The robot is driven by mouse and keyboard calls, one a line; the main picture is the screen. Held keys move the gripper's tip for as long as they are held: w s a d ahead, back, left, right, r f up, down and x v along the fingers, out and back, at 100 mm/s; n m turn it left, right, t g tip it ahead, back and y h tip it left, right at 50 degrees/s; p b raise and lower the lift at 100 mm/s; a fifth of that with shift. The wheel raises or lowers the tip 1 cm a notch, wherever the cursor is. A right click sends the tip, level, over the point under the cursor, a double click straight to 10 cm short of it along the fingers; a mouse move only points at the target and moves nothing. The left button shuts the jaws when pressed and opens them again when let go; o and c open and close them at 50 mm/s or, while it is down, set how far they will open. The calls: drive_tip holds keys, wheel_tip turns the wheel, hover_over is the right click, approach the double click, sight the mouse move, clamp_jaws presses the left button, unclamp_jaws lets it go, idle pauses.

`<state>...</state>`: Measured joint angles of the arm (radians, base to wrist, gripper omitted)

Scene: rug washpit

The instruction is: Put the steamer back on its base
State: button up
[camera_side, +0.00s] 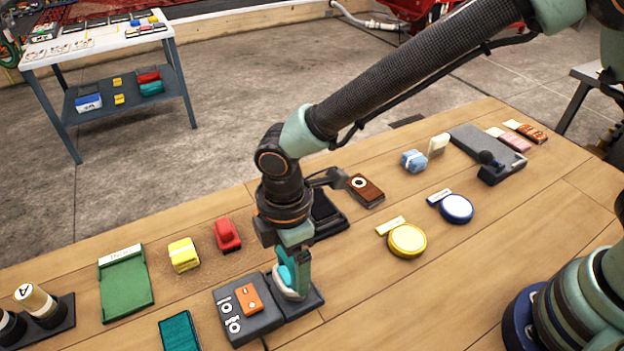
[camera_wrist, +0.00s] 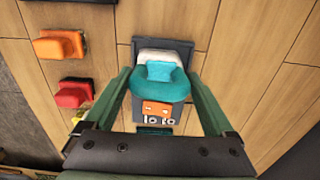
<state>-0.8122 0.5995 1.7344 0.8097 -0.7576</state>
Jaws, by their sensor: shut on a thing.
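The steamer (camera_side: 287,276), teal with a white lower part, is between the fingers of my gripper (camera_side: 297,262). My gripper is shut on it. The dark grey base (camera_side: 229,309) has an orange switch and white markings on its left part. The steamer is low over the base's right part, seemingly on or just above it; I cannot tell if they touch. In the wrist view the steamer (camera_wrist: 160,84) is between the green fingers of my gripper (camera_wrist: 159,72), with the dark base plate (camera_wrist: 184,46) behind it. A finger hides part of the steamer in the side view.
A green tray (camera_side: 126,287), yellow block (camera_side: 184,254) and red block (camera_side: 227,235) lie left of the base. A teal ribbed pad (camera_side: 180,331) is in front. A brown block (camera_side: 366,189) and yellow disc (camera_side: 407,240) lie to the right. The right foreground bench is mostly clear.

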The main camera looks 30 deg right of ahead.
drive_tip(key=shift+f, duration=0.35)
idle(0.5)
drive_tip(key=o, duration=1)
drive_tip(key=shift+r, duration=3.45)
